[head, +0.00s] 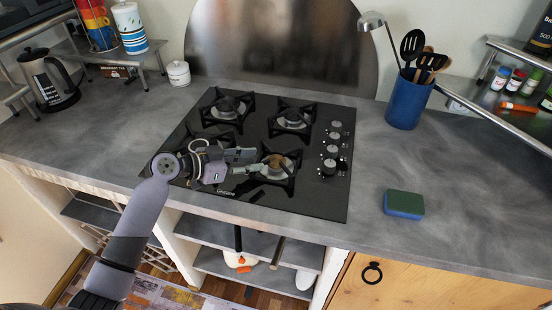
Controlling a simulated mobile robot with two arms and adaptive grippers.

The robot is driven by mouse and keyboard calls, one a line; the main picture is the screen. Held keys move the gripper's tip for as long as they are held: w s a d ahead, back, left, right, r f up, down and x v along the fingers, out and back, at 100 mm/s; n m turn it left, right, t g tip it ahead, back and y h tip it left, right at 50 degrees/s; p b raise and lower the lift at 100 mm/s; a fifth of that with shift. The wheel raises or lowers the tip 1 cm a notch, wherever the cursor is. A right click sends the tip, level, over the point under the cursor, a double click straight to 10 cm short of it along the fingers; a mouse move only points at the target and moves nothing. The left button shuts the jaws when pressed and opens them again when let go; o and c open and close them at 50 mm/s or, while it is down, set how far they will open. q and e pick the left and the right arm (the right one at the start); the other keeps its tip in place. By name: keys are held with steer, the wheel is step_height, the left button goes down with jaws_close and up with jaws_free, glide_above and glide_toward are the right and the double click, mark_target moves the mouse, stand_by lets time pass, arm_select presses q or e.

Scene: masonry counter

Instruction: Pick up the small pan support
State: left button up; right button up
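The black hob (325,205) is set in the grey counter and carries several black pan supports. One is at the back left (228,104), one at the back right (293,117), and one at the front left is partly hidden by my gripper. The front right pan support (292,184) is partly covered by my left gripper (268,163), which reaches over it from the left. I cannot tell which support is the small one, whether the gripper touches the front right one, or whether its fingers are closed. My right gripper is out of view.
Knobs (334,150) line the hob's right side. A blue utensil pot (408,101) and a green and blue sponge (404,204) stand to the right. A kettle (48,80) and a white lidded jar (178,74) are at the left. The counter's right front is mostly clear.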

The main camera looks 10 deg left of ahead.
mark_target(266, 161)
arm_select(q)
steer(key=x, duration=0.2)
steer(key=shift+w+d+r+p, duration=0.1)
steer(key=shift+d+p, duration=0.2)
steer(key=shift+d, duration=0.05)
steer(key=shift+w+d+f, duration=0.15)
steer(key=shift+d+f, duration=0.05)
steer(key=shift+f, duration=0.1)
steer(key=c, duration=0.4)
jaws_close()
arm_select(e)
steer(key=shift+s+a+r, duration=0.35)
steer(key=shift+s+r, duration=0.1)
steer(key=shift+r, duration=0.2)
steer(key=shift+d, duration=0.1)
